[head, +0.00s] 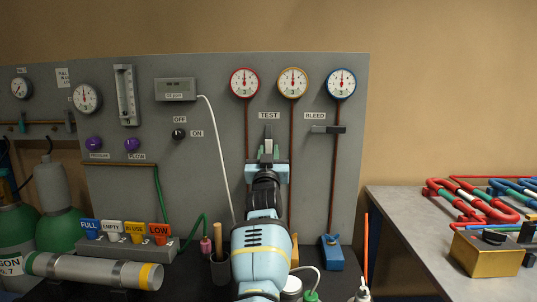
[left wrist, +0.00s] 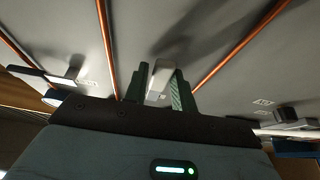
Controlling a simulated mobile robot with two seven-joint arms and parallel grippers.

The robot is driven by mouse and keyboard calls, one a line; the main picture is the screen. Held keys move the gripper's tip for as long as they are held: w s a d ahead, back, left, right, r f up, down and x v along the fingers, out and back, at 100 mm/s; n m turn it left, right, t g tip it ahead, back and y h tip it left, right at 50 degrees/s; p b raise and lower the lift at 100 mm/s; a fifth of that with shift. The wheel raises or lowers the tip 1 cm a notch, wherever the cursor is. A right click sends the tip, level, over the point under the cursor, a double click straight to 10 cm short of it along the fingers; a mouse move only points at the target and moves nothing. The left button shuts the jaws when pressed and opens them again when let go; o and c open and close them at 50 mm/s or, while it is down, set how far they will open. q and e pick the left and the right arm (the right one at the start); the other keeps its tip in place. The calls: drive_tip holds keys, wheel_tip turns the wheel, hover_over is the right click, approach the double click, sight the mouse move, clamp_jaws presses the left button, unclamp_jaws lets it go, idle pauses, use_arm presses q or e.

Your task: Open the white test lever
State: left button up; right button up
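The white test lever (left wrist: 160,80) sits between the two green fingers of my left gripper in the left wrist view. In the head view the lever (head: 268,147) shows as a small light bar under the TEST label, in front of the grey panel. My left gripper (head: 268,155) reaches up to it from below. Its fingers (left wrist: 160,92) are close together with the lever between them and appear to press on both sides. The gripper and arm hide the lever's lower part in the head view. My right gripper is not in view.
The bleed lever (head: 328,129) is on the panel to the right, with copper pipes running down between. Three round gauges (head: 293,83) are above. A black selector knob (head: 179,134) is to the left. A side table with coiled tubes (head: 470,200) stands at right.

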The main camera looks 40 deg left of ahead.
use_arm(q)
drive_tip(key=shift+o, duration=1.4)
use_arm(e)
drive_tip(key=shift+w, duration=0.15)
use_arm(q)
drive_tip(key=shift+s+d+f, duration=0.25)
drive_tip(key=shift+s+f, duration=0.05)
drive_tip(key=shift+s, duration=0.1)
drive_tip(key=v, duration=0.6)
drive_tip(key=shift+s+d, duration=0.2)
drive_tip(key=shift+s, duration=0.1)
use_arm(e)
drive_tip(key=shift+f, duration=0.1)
use_arm(q)
drive_tip(key=shift+r, duration=0.15)
